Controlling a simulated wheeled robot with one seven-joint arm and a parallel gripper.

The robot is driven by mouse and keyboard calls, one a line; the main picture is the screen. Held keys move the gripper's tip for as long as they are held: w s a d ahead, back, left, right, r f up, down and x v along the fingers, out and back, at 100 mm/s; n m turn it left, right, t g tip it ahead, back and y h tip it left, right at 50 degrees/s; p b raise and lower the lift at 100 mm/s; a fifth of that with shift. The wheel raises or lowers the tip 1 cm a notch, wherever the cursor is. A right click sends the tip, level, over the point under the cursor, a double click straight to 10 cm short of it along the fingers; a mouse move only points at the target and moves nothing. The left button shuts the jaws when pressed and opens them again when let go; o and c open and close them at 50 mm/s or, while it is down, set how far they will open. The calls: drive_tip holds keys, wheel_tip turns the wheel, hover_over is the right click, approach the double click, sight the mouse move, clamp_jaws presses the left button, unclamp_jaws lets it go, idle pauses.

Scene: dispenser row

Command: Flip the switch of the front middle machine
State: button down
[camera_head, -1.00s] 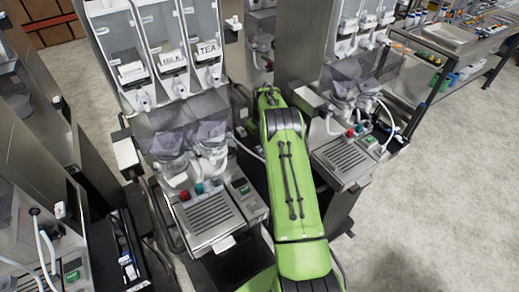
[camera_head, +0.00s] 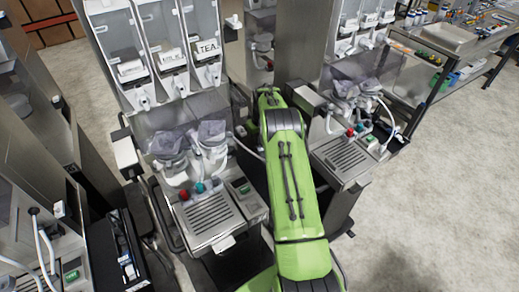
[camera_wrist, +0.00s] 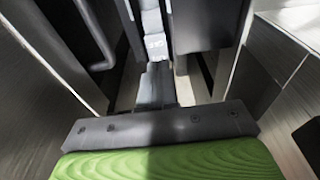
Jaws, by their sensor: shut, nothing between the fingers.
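The middle machine (camera_head: 210,215) stands left of my arm in the head view, with clear hoppers labelled MILK and TEA above a slotted drip tray. A small panel with a green display (camera_head: 240,186) sits at its front right. A small white fitting (camera_head: 234,21) is on its upper right side; I cannot tell if it is the switch. My gripper is hidden by my green arm in the head view. In the wrist view my gripper (camera_wrist: 156,72) is shut and empty, pointing at a white block with faint marks (camera_wrist: 155,45); contact is unclear.
Another machine (camera_head: 345,155) stands close on the right of my arm, and one more (camera_head: 70,265) at the lower left. Metal panels flank the narrow gap where my arm reaches. Open floor (camera_head: 440,190) lies at the right.

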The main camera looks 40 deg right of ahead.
drive_tip(key=shift+f+b, duration=0.55)
drive_tip(key=shift+f, duration=0.15)
drive_tip(key=shift+s+r, duration=0.1)
drive_tip(key=shift+r+p, duration=1.85)
drive_tip(key=shift+r, duration=1.65)
drive_tip(key=shift+f, duration=0.2)
